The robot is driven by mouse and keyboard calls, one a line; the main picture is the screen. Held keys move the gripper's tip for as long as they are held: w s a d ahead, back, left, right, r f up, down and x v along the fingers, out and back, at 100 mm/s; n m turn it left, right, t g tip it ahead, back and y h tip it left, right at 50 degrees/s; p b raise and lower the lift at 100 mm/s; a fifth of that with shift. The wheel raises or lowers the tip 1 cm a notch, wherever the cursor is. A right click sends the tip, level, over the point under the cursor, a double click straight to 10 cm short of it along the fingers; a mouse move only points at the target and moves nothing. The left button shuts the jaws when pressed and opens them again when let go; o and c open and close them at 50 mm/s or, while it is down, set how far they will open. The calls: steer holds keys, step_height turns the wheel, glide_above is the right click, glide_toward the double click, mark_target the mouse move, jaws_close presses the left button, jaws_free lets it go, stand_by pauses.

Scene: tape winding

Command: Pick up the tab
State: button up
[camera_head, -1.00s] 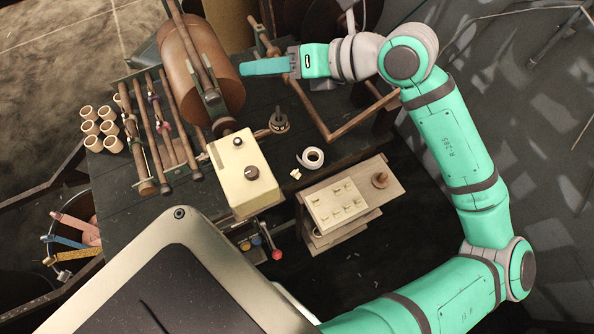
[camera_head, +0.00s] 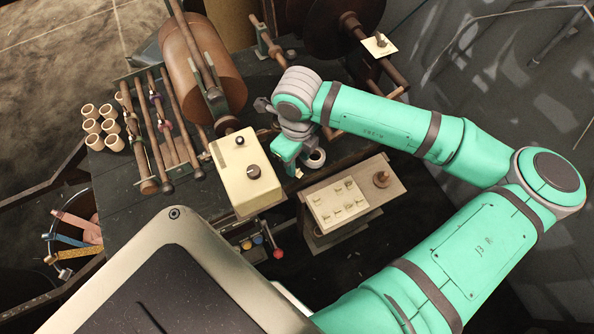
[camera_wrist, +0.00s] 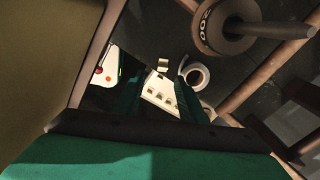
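A small cream tab (camera_wrist: 163,64) lies loose on the dark bench beside a roll of white tape (camera_wrist: 193,75) in the wrist view. In the head view a bit of the tab (camera_head: 299,172) shows by my gripper, next to the partly covered tape roll (camera_head: 315,158). My gripper (camera_wrist: 157,78) points down at the bench, its two dark green fingers apart and nothing between them. The tab appears just beyond the gap between the fingertips. In the head view my gripper (camera_head: 287,168) hangs over the bench right of the cream control box; its fingertips are hard to make out.
A cream control box (camera_head: 246,172) stands left of my gripper. A wooden stand (camera_head: 388,200) holds a pale board (camera_head: 337,206) with several similar tabs. A large brown roller (camera_head: 205,80) and rods stand to the left. A wooden frame and spindle reel (camera_wrist: 222,28) are close in the wrist view.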

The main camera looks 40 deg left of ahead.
mark_target(297, 171)
steer(key=shift+w+a+f, duration=0.1)
steer(key=shift+w+f, duration=0.05)
steer(key=shift+f, duration=1.45)
steer(key=shift+w+a+f, duration=0.1)
steer(key=shift+w+f, duration=0.05)
steer(key=shift+f, duration=1.4)
steer(key=shift+s, duration=0.1)
steer(key=shift+c, duration=1.3)
jaws_close()
